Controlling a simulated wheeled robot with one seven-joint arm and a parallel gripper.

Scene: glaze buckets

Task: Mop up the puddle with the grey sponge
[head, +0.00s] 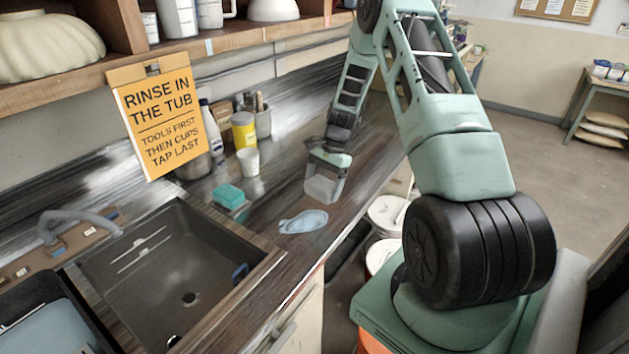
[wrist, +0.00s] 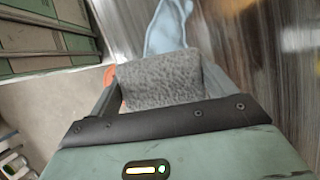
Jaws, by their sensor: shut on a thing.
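My gripper (head: 324,180) is shut on the grey sponge (head: 320,189), over the wooden counter. In the wrist view the rough grey sponge (wrist: 160,84) sits between the two fingers. The pale blue puddle (head: 303,222) lies on the counter near its front edge, in front and slightly left of the sponge in the head view. The puddle also shows in the wrist view (wrist: 167,28), just beyond the sponge, which may hide its near part. The sponge appears apart from the puddle; I cannot tell whether it touches the counter.
A teal sponge (head: 229,196), a white cup (head: 249,162), a yellow-labelled container (head: 243,130) and a white bottle (head: 210,128) stand left of my gripper. The sink (head: 170,272) is at the lower left. White buckets (head: 386,213) stand below the counter's front edge. A sign (head: 156,112) hangs from the shelf.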

